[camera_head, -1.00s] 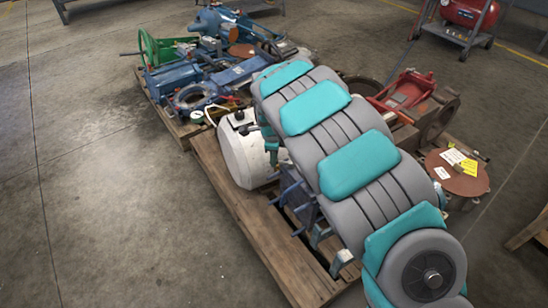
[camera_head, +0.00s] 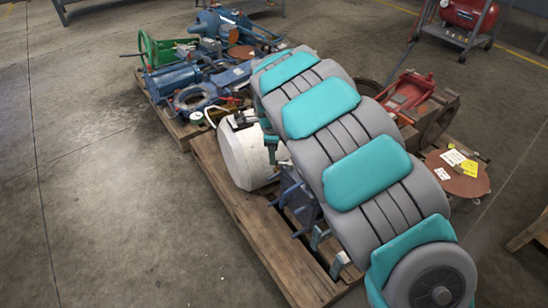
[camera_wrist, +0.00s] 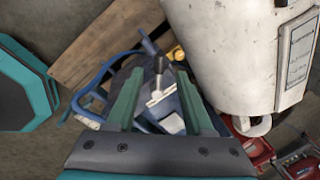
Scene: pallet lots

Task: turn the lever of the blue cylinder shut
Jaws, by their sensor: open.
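Blue cylindrical parts lie at the back of the pallets in the head view: a blue cylinder (camera_head: 173,79) beside a green wheel, and a larger blue body (camera_head: 218,24) behind it. I cannot tell which one is the task's cylinder. In the wrist view, my gripper (camera_wrist: 160,84) is open, with its two green fingers apart. A small lever-like part with a dark stem (camera_wrist: 159,66) and a pale crossbar shows between the fingers, in front of blue parts. I cannot tell whether the fingers touch it. My arm hides much of the pallet in the head view.
A white tank (camera_head: 243,158) stands close to my arm; it fills the right of the wrist view (camera_wrist: 235,45). A wooden pallet (camera_head: 240,215) carries metal parts. A rusty disc (camera_head: 458,177) with labels lies to the right. Clear concrete floor (camera_head: 90,200) is on the left.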

